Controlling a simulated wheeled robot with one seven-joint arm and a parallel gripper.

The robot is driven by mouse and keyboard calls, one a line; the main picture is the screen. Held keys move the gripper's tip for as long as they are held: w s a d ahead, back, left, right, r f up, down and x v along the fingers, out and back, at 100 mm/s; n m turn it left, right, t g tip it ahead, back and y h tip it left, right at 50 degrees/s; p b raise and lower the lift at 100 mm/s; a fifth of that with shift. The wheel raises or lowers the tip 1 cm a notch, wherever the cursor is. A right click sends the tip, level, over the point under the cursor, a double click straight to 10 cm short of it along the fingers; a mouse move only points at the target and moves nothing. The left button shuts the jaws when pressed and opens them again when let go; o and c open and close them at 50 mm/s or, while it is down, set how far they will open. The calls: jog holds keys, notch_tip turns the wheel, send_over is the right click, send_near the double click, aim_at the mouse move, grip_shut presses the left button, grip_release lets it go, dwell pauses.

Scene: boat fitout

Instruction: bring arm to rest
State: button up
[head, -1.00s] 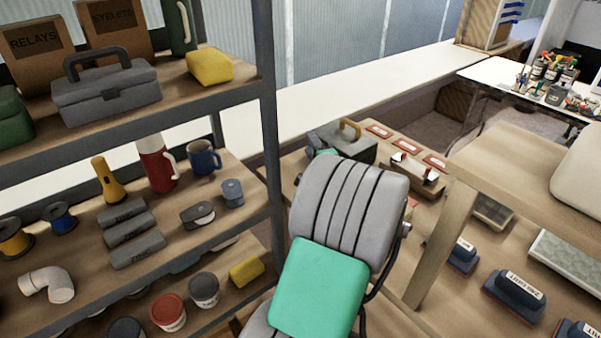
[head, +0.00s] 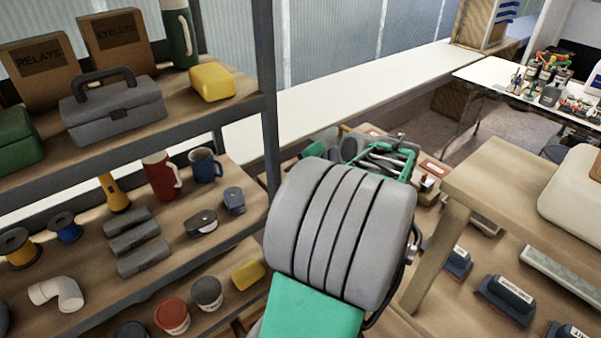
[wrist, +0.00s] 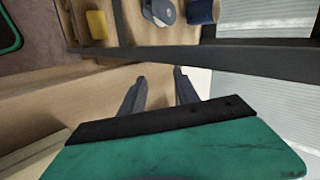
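My gripper (wrist: 160,90) shows in the wrist view with its two dark fingers spread apart and nothing between them. Beyond the fingers are a wooden surface and a dark shelf edge. In the head view my grey and green arm rises from the bottom middle. The arm hides part of the bench behind it, and the fingertips cannot be made out there.
A metal-framed shelf (head: 268,130) on the left holds a grey toolbox (head: 112,112), a yellow block (head: 212,82), a red mug (head: 161,176) and a blue mug (head: 205,165). A wooden table (head: 500,180) stands close on the right. A white table (head: 535,95) stands farther back.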

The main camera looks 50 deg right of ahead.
dwell(0.3)
jog(key=w+a+f+n+g+y, duration=0.15)
jog(key=a+n, duration=0.35)
jog(key=a, duration=0.6)
jog(key=w+a+f+n+g, duration=0.1)
jog(key=w+a+n+g, duration=0.2)
jog(key=a, duration=0.7)
jog(key=s+a+n+g, duration=0.1)
jog(key=s+a+n, duration=0.3)
jog(key=a+n, duration=0.1)
jog(key=s+a+n+h, duration=0.1)
jog(key=s+a+n, duration=0.3)
jog(key=a, duration=0.4)
jog(key=shift+s+f+n+g, duration=0.2)
jog(key=shift+f+n+g, duration=0.15)
jog(key=shift+f+n, duration=0.05)
